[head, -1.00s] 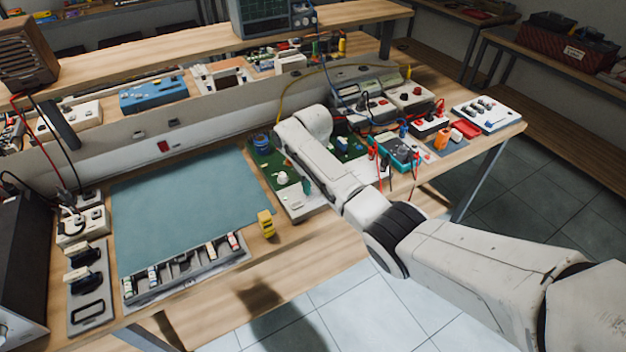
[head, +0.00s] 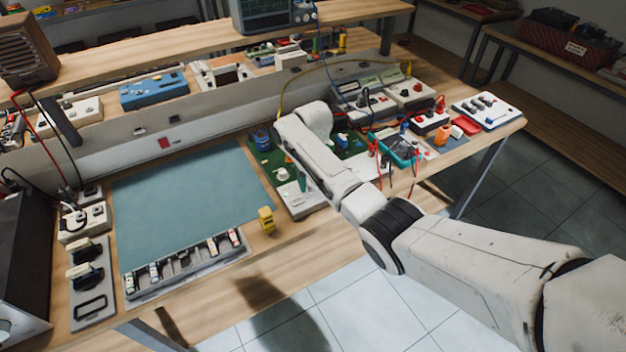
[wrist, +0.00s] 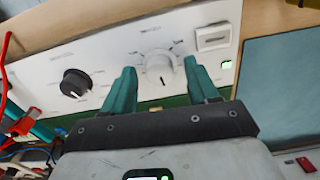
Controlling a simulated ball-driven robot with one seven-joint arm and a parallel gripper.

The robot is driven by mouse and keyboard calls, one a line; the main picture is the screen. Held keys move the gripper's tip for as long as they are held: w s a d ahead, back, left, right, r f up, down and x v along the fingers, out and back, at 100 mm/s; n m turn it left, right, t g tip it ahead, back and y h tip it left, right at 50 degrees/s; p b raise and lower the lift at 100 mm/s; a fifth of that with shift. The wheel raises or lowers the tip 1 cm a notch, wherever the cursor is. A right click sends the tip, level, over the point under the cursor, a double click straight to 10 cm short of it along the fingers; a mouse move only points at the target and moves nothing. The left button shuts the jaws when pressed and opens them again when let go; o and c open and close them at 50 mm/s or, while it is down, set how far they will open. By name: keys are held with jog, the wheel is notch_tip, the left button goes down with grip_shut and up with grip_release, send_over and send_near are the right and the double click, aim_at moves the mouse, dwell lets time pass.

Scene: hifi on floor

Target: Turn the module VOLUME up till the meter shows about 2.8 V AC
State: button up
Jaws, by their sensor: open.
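In the wrist view the white module panel (wrist: 110,45) carries a white round knob (wrist: 159,76) with a dark pointer line and a scale around it. My gripper (wrist: 163,86) is open, with one green finger on each side of this knob. I cannot tell whether the fingers touch it. A black knob (wrist: 76,83) sits further left on the panel. The labels are too blurred to read. In the head view the white knob (head: 283,174) shows beside the green board, with my gripper (head: 301,182) partly hidden by my arm. The teal meter (head: 404,150) lies to the right; its reading is not legible.
A white rectangular switch (wrist: 212,37) and a green light (wrist: 227,65) are right of the white knob. Red clips and leads (wrist: 24,122) lie at the left of the wrist view. A yellow block (head: 266,220) stands near the front edge. The blue-green mat (head: 185,205) is clear.

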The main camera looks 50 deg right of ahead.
notch_tip(320, 180, up, 11)
jog(key=shift+b, duration=0.4)
jog(key=shift+f, duration=0.15)
dwell(0.4)
jog(key=s+a+f+n, duration=0.2)
jog(key=s+a+f, duration=1.1)
jog(key=a, duration=0.1)
jog(key=s+a+n+t, duration=0.1)
jog(key=s+a, duration=0.2)
jog(key=s, duration=1.9)
jog(key=shift+a+r, duration=0.15)
jog(key=shift+r, duration=0.1)
dwell(2.7)
